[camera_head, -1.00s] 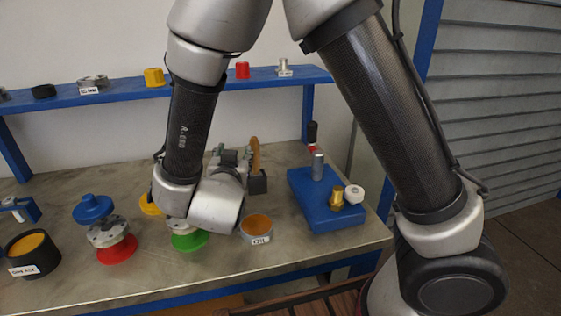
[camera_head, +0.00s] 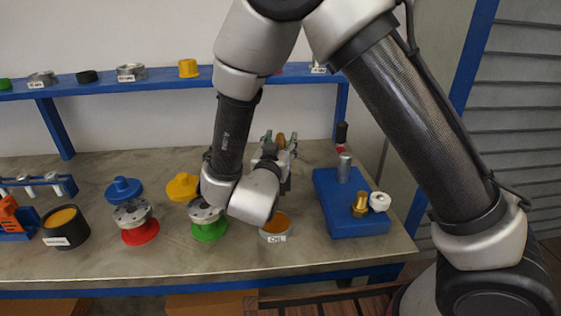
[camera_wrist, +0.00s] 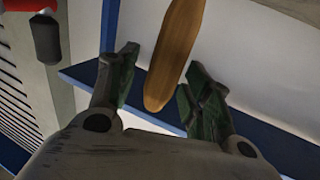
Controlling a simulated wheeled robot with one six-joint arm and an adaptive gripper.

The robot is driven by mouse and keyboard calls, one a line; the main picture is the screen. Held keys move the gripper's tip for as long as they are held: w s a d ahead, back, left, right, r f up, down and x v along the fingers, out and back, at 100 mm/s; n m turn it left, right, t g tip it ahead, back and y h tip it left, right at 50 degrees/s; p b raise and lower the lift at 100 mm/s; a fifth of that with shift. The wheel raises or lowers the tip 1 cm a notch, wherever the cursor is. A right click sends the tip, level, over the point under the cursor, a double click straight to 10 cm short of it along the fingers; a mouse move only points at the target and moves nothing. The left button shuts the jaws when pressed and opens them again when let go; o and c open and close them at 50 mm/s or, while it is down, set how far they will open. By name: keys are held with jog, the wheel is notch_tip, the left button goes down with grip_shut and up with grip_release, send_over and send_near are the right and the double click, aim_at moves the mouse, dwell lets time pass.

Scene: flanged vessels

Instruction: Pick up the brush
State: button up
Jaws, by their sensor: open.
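The brush shows as a long brown wooden piece (camera_wrist: 175,52) in the wrist view, running from the top edge down into the gap between my fingers. Its bristles are not in view. In the head view, a small brown part of it (camera_head: 281,140) shows behind my gripper (camera_head: 275,142), above the back of the bench. My gripper (camera_wrist: 163,88) is open, with one green-padded finger on each side of the wooden end. I cannot tell whether either finger touches it. My wrist hides much of the gripper in the head view.
On the bench (camera_head: 90,270), a blue block (camera_head: 345,215) with a metal post and brass and white knobs stands right of my wrist. An orange-filled grey dish (camera_head: 275,228) and a green-based flanged vessel (camera_head: 209,227) are close below it. A blue shelf (camera_head: 150,83) runs behind.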

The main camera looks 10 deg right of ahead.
grip_shut()
